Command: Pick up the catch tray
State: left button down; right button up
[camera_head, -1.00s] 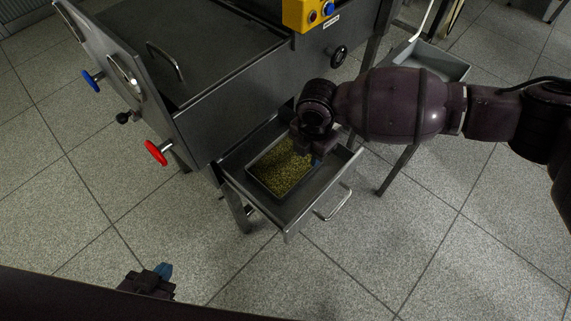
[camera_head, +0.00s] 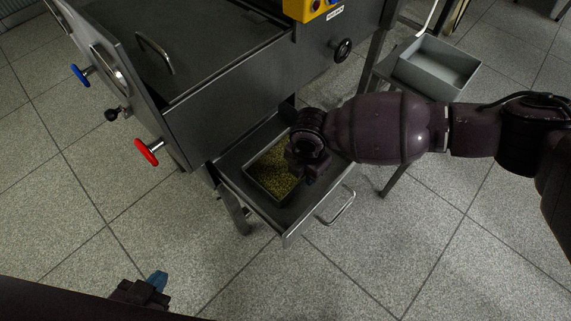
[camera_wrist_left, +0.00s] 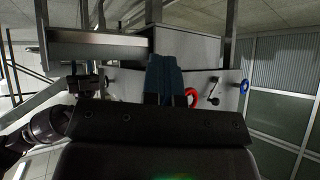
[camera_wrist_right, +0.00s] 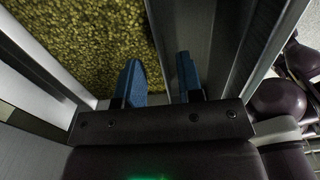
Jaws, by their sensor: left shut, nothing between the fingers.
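The catch tray (camera_head: 258,188) holds yellow-green granules and sits inside the pulled-out steel drawer (camera_head: 303,218) under the machine. My right gripper (camera_head: 300,172) is down at the tray's right side, and my wrist and arm hide that part of the tray in the head view. In the right wrist view, its blue fingers (camera_wrist_right: 160,82) are apart, with the tray's grey side wall (camera_wrist_right: 170,35) running between them. The left finger is over the granules. My left gripper (camera_head: 156,282) is empty at the lower left, away from the drawer; its blue fingers (camera_wrist_left: 164,78) are together.
The drawer handle (camera_head: 337,207) sticks out at the drawer's front. The machine's side has a red knob (camera_head: 148,151) and a blue knob (camera_head: 80,75). A grey bin (camera_head: 437,68) stands on a side table at the upper right. The floor in front is clear.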

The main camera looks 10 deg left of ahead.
notch_tip(320, 180, down, 2)
jog(key=shift+s, duration=0.1)
jog(key=shift+f, duration=0.15)
pick_arm(q)
jog(key=shift+w+d+r, duration=0.1)
jog(key=shift+w+r, duration=0.15)
jog(key=shift+w, duration=0.1)
pick_arm(e)
jog(key=shift+c, duration=0.5)
grip_shut()
pick_arm(q)
jog(key=shift+s+f, duration=0.1)
jog(key=shift+f, duration=0.05)
pick_arm(e)
jog(key=shift+r, duration=0.25)
